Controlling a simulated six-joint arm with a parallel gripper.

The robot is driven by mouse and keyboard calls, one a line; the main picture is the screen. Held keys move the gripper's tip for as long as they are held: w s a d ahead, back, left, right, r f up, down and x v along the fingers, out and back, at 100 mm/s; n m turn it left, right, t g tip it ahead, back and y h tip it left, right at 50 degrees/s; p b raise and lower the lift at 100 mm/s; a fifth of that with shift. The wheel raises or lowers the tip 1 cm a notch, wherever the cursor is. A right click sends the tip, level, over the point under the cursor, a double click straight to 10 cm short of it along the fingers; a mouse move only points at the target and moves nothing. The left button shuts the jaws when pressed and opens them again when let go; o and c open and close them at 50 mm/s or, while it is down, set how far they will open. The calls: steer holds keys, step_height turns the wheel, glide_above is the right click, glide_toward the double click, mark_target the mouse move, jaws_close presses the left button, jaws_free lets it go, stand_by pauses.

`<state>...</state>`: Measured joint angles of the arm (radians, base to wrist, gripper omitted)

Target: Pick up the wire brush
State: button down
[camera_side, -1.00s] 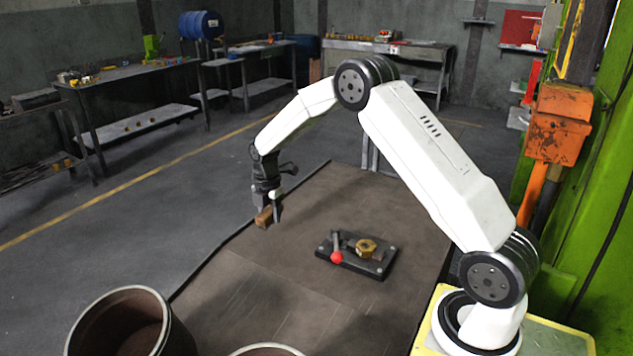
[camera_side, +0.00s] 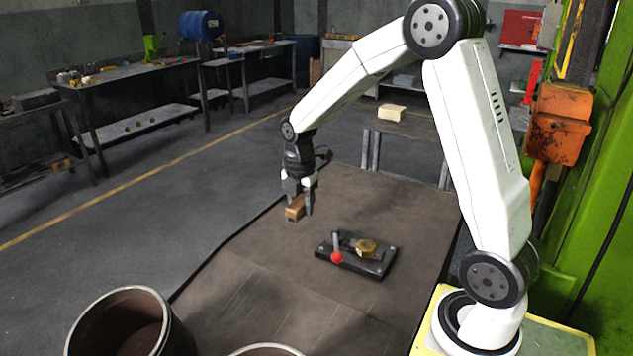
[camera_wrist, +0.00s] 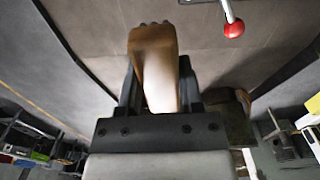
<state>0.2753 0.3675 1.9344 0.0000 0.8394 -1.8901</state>
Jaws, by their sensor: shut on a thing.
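The wire brush shows as a brown wooden block (camera_side: 294,208) between the fingers of my gripper (camera_side: 299,204) in the side view. My gripper points down and is shut on it, above the dark table. In the wrist view the brush's wooden body (camera_wrist: 154,65) stands out from between the dark fingers of my gripper (camera_wrist: 158,95). Its bristles cannot be made out clearly.
A black fixture plate (camera_side: 352,262) with a red-knobbed lever (camera_side: 337,257) and a brass hex piece (camera_side: 366,246) sits on the table (camera_side: 250,290) to the right. A large round bin (camera_side: 160,335) stands at the front left. A pale block (camera_side: 392,112) lies on a stand behind.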

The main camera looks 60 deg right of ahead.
steer(key=shift+s+a+r, duration=0.15)
steer(key=shift+s+r, duration=0.15)
steer(key=shift+s, duration=0.4)
steer(key=c, duration=0.8)
jaws_free()
jaws_close()
steer(key=s+d+f+m, duration=0.1)
steer(key=s+d, duration=0.1)
steer(key=s, duration=0.2)
steer(key=s+d+f+m, duration=0.1)
steer(key=s+d, duration=0.1)
steer(key=s, duration=0.2)
steer(key=s+d+f+m, duration=0.1)
steer(key=s+d+m, duration=0.1)
steer(key=s+d, duration=0.1)
steer(key=shift+s+f, duration=0.35)
steer(key=shift+s, duration=0.4)
